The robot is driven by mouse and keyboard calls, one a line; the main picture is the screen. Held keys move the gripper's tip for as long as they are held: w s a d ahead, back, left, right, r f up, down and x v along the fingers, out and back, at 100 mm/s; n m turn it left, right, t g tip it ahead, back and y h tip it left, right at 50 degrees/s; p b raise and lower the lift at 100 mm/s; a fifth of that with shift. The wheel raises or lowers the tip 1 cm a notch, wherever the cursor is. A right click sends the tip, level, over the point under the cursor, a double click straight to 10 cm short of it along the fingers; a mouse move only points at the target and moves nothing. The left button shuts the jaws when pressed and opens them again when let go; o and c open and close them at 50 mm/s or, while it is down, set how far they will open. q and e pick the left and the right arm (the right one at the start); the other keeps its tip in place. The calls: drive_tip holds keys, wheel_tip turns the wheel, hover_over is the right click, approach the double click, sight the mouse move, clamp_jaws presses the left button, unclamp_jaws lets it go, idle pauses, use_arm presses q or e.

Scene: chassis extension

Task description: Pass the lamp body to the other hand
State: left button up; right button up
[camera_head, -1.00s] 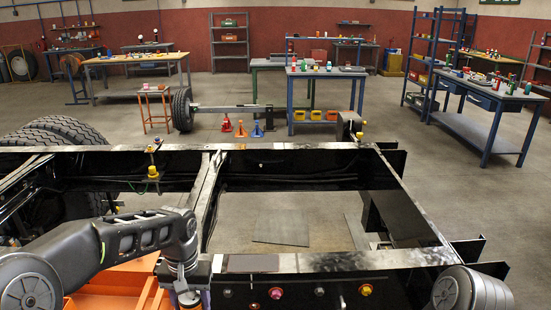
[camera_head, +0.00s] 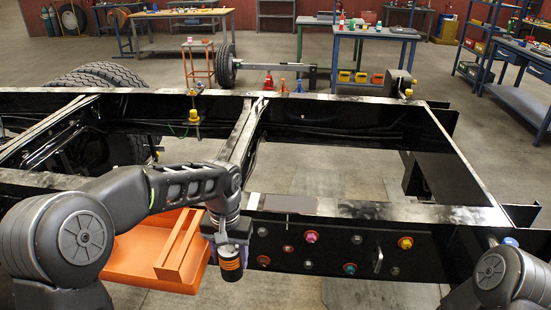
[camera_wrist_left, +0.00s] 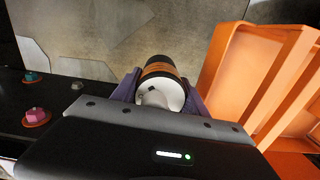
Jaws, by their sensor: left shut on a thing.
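The lamp body (camera_head: 230,263) is a dark cylinder with an orange band. It hangs below my left wrist in the head view, in front of the black chassis frame. My left gripper (camera_head: 230,246) is shut on it. In the left wrist view the lamp body (camera_wrist_left: 162,72) sits between the two purple-grey fingers (camera_wrist_left: 160,92), its pale end facing the camera. Part of its side is hidden by the fingers. My right arm shows only as a link at the lower right of the head view; its gripper is out of view.
The chassis frame (camera_head: 340,208) spans the view, with coloured bolts (camera_head: 312,237) on its near side. An orange tray (camera_head: 135,262) lies left of the lamp body. Workbenches (camera_head: 375,45) and jack stands (camera_head: 283,87) stand beyond the frame.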

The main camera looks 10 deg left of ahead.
use_arm(q)
drive_tip(key=s+d+r+m, duration=0.2)
drive_tip(key=d+m, duration=0.1)
drive_tip(key=d, duration=0.4)
drive_tip(key=s+d+r+m, duration=0.2)
drive_tip(key=d+r+m, duration=0.1)
drive_tip(key=d, duration=0.4)
drive_tip(key=shift+s+m, duration=0.2)
drive_tip(key=shift+m, duration=0.6)
use_arm(e)
drive_tip(key=shift+o, duration=0.2)
